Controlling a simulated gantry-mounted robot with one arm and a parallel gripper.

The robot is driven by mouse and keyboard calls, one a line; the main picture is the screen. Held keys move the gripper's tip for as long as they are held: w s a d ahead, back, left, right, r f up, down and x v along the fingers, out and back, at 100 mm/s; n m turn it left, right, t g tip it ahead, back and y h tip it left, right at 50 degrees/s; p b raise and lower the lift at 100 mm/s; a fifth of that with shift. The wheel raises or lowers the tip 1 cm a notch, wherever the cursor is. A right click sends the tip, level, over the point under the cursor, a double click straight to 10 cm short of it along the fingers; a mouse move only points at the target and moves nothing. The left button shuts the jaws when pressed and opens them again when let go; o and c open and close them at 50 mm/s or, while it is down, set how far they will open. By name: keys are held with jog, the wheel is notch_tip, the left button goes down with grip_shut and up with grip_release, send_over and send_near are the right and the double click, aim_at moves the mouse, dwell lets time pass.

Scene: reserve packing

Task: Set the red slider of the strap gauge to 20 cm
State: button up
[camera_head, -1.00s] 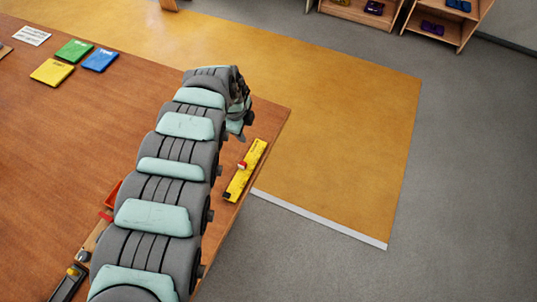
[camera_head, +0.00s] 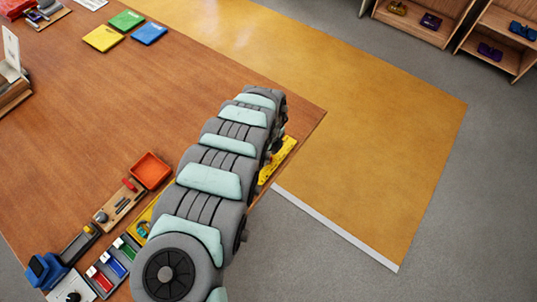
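The strap gauge (camera_head: 279,158) is a yellow ruler-like bar lying near the right edge of the wooden table. In the head view my arm covers part of it, and I cannot see its red slider or read its scale. My arm reaches from the bottom of the view up to the gauge. The end of the arm points away and down beside the gauge, and my gripper is hidden behind the arm links.
The wooden table (camera_head: 110,110) has flat green (camera_head: 126,20), yellow (camera_head: 103,38) and blue (camera_head: 149,33) pieces at the back. An orange-red tray (camera_head: 151,170), a wooden board with tools (camera_head: 120,201) and coloured bins (camera_head: 107,272) stand left of my arm. Mid-table is clear.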

jog(key=shift+f, duration=0.2)
grip_shut()
dwell(0.4)
dwell(1.0)
